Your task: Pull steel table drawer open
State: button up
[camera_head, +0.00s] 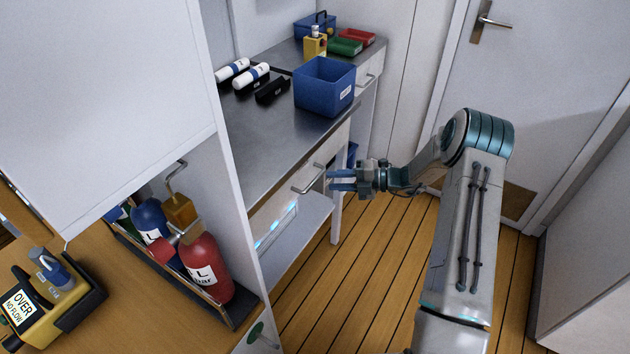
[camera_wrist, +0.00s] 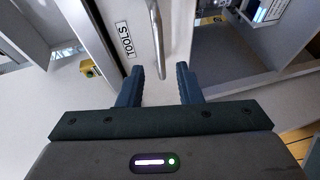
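The steel table (camera_head: 262,150) has a pale drawer front (camera_head: 336,148) under its right end, with a bar handle (camera_head: 306,188). The drawer looks shut. In the wrist view the drawer front (camera_wrist: 118,18) carries a TOOLS label (camera_wrist: 124,40) beside the metal handle (camera_wrist: 155,35). My gripper (camera_head: 331,180) is in front of the drawer, close to the handle. The wrist view shows my gripper (camera_wrist: 160,72) open, its two dark blue fingers apart. The near end of the handle lies between the fingertips in that view; I cannot tell whether they touch.
A lower shelf (camera_head: 300,235) lies beneath. A rack of cylinders (camera_head: 205,265) is at lower left. The wooden floor (camera_head: 370,265) is clear beside the table; a door (camera_head: 520,75) stands at right.

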aim_at(316, 181)
jog(key=x, duration=0.6)
jog(key=shift+w+a+f, duration=0.1)
jog(key=shift+a+f, duration=0.05)
jog(key=shift+a, duration=0.25)
grip_shut()
